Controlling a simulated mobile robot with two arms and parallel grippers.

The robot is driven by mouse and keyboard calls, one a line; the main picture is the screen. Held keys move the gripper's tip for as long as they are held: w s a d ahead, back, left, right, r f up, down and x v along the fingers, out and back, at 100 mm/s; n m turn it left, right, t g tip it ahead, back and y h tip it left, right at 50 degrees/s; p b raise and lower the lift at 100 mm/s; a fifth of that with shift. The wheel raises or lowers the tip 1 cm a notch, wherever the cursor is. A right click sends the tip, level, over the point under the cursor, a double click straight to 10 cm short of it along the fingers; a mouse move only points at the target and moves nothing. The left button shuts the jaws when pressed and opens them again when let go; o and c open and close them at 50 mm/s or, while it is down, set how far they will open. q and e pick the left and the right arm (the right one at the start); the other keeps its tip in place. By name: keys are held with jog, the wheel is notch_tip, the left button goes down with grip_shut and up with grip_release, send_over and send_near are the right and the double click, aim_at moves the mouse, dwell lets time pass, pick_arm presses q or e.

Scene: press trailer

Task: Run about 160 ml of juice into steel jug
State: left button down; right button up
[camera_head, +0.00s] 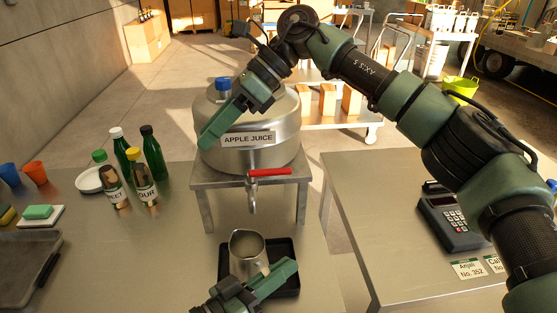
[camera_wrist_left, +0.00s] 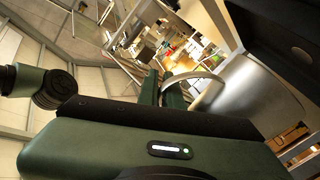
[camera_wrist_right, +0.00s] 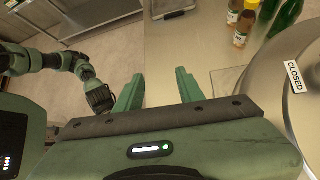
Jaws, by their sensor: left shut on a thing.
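The steel jug (camera_head: 247,258) is upright below the tap (camera_head: 252,192), over the black tray (camera_head: 284,248); I cannot tell whether it touches the tray. My left gripper (camera_head: 272,279) is shut on its handle; the handle (camera_wrist_left: 192,80) and jug body (camera_wrist_left: 255,95) show in the left wrist view. The steel tank (camera_head: 280,110) labelled APPLE JUICE stands on a metal stand. Its red tap lever (camera_head: 269,173) points right, and no stream shows. My right gripper (camera_head: 213,132) is open and empty in front of the tank's left side; its fingers (camera_wrist_right: 160,92) are apart.
Bottles (camera_head: 153,153), a white plate (camera_head: 90,180) and cups (camera_head: 35,172) stand left of the tank. A sponge (camera_head: 38,212) and a dark tray (camera_head: 25,268) lie farther left. A card terminal (camera_head: 450,216) is on the right table. My right arm crosses above the tank.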

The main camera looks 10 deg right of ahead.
jog(key=d+t+h, duration=0.1)
jog(key=d+h, duration=0.4)
notch_tip(320, 180, up, 3)
jog(key=t+h, duration=0.1)
jog(key=h, duration=0.3)
send_over(279, 170)
notch_tip(279, 170, down, 11)
jog(key=shift+w+f, duration=0.1)
grip_shut()
dwell(0.9)
